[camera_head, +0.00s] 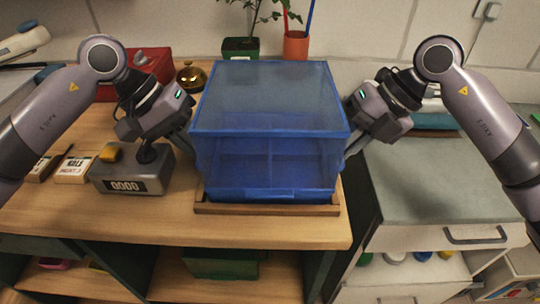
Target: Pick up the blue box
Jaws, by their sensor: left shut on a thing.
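The blue box (268,95) is a large see-through blue case with a frosted lid, in the middle of the head view. It sits upright on or just above a wooden base (267,208) on the table; I cannot tell if there is a gap. My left gripper (191,146) is at the box's left side, shut on its edge. My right gripper (347,148) is at the box's right side, close to the wall. Its fingertips are partly hidden, so I cannot tell if it grips.
A grey counter device (130,175) stands left of the box on the wooden table (150,215). A brass bell (191,76), a potted plant (240,46) and an orange pot (296,45) stand behind. A grey-topped drawer cabinet (440,180) is at the right.

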